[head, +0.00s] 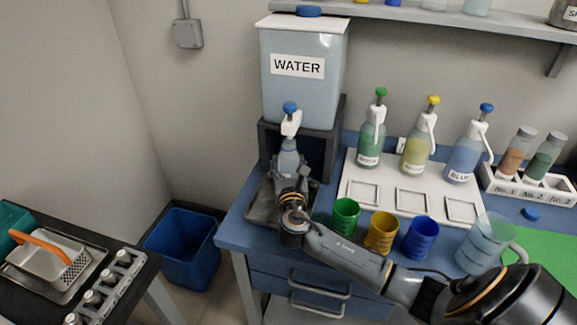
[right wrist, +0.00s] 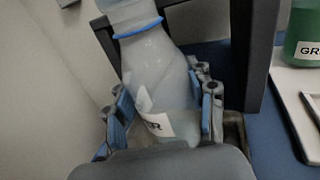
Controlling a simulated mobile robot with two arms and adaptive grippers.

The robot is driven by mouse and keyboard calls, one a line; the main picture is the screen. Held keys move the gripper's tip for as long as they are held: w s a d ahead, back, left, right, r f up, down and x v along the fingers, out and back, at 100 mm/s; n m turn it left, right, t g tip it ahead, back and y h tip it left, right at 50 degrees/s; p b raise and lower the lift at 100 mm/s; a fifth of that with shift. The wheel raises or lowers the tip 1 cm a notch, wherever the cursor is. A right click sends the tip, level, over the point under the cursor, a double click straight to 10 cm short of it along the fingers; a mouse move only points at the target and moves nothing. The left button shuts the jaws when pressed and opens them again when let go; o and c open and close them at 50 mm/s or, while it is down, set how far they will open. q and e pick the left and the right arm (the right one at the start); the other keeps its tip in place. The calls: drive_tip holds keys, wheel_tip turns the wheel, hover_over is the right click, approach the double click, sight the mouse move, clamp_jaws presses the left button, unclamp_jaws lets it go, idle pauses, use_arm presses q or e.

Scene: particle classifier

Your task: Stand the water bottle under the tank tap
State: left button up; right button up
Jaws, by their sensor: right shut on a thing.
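The water tank (head: 298,90) stands on a dark stand at the back of the blue bench. Its white tap (head: 291,124) with a blue knob is at the front. My right gripper (head: 289,172) is in front of the stand, below the tap. In the right wrist view its jaws (right wrist: 162,118) are shut around the translucent water bottle (right wrist: 150,60), which has a blue neck ring and a partly hidden label. The bottle looks roughly upright in the head view, where the gripper hides much of it. Whether its base touches the drip tray (head: 262,211) is hidden.
Green (head: 346,214), yellow (head: 382,231) and blue (head: 420,237) cups stand close to my right arm. A clear jug (head: 484,243) is right of them. Pump bottles stand on a white tray (head: 388,205). A blue bin (head: 181,236) is on the floor.

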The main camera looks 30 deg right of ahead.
drive_tip(key=shift+s+f, duration=0.15)
drive_tip(key=shift+f, duration=0.15)
drive_tip(key=shift+f, duration=0.25)
drive_tip(key=o, duration=1.2)
drive_tip(key=shift+c, duration=0.2)
drive_tip(key=shift+r, duration=0.1)
drive_tip(key=shift+a, duration=0.1)
drive_tip(key=shift+r, duration=0.2)
drive_tip(key=v, duration=1.2)
drive_tip(key=shift+f, duration=0.15)
